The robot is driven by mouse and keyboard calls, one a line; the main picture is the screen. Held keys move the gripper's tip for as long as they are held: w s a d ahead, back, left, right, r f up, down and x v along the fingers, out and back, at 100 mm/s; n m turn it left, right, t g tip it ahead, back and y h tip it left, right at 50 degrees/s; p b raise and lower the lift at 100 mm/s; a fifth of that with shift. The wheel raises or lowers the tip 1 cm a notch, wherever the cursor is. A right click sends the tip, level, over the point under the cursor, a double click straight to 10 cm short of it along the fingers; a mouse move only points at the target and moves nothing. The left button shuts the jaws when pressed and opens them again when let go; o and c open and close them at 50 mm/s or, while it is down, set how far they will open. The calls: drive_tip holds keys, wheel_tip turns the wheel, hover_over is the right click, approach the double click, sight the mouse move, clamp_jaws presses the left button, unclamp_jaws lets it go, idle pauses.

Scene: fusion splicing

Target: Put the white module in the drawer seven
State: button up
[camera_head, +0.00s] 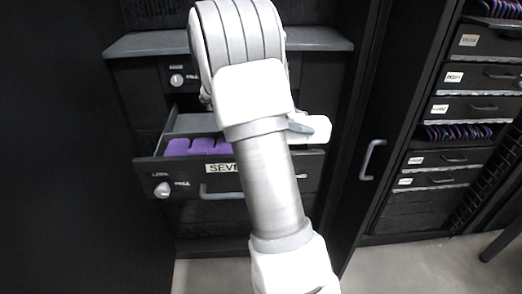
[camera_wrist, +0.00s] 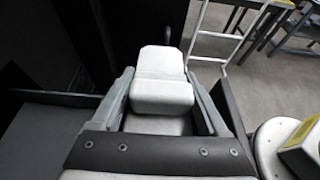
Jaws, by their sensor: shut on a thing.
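The white module (camera_wrist: 160,90) is held between the two grey fingers of my gripper (camera_wrist: 160,82) in the wrist view. In the head view a white piece that looks like the module (camera_head: 320,128) shows just right of my arm, beside a grey finger. It is over the right part of the open drawer labelled SEVEN (camera_head: 184,190). Purple modules (camera_head: 203,147) lie in the left part of this drawer. My arm hides the middle of the drawer and most of the gripper. I cannot tell whether the white module touches the drawer.
A cabinet top (camera_head: 145,45) and a closed drawer with a knob (camera_head: 178,80) are above the open drawer. A door with a grey handle (camera_head: 372,160) stands to the right. A rack of labelled drawers (camera_head: 470,108) is farther right. A ladder (camera_wrist: 222,35) shows in the wrist view.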

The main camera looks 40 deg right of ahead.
drive_tip(key=w+a+f, duration=0.1)
drive_tip(key=w, duration=0.1)
drive_tip(key=w+a+f, duration=0.1)
drive_tip(key=w+f, duration=0.1)
drive_tip(key=w+a+f+b, duration=0.1)
drive_tip(key=w+a, duration=0.1)
drive_tip(key=shift+w+f, duration=0.1)
drive_tip(key=shift+f, duration=0.1)
drive_tip(key=shift+f+b, duration=0.7)
drive_tip(key=shift+f, duration=1.3)
drive_tip(key=shift+f, duration=0.1)
drive_tip(key=shift+f, duration=0.15)
drive_tip(key=o, duration=1.5)
drive_tip(key=shift+r, duration=0.2)
